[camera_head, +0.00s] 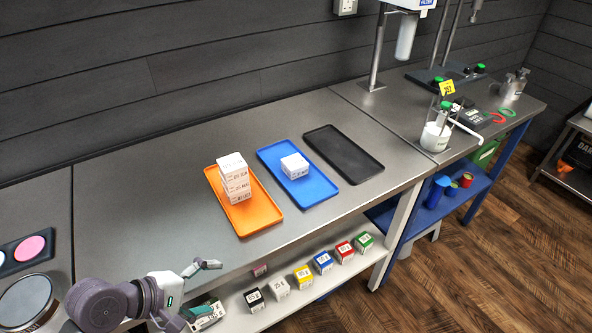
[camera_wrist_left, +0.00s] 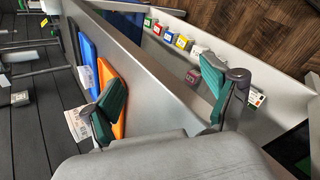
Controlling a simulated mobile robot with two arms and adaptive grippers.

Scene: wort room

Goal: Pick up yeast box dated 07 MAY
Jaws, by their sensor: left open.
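A stack of white boxes (camera_head: 236,178) with printed date labels stands on the orange tray (camera_head: 254,222). A single white box (camera_head: 294,165) with a label lies on the blue tray (camera_head: 318,191). The dates are too small to read surely. My left gripper (camera_head: 194,292) is open and empty at the bench's front edge, left of and nearer than the orange tray. The left wrist view shows its two green-padded fingers (camera_wrist_left: 160,97) spread apart, with the stacked boxes (camera_wrist_left: 78,125) partly behind one finger. My right gripper is in neither view.
An empty black tray (camera_head: 344,149) lies right of the blue tray. Several colored-label boxes (camera_head: 303,276) stand on the white shelf (camera_head: 335,282) below the bench. Round pads (camera_head: 29,248) lie at the far left. The bench behind the orange tray is clear.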

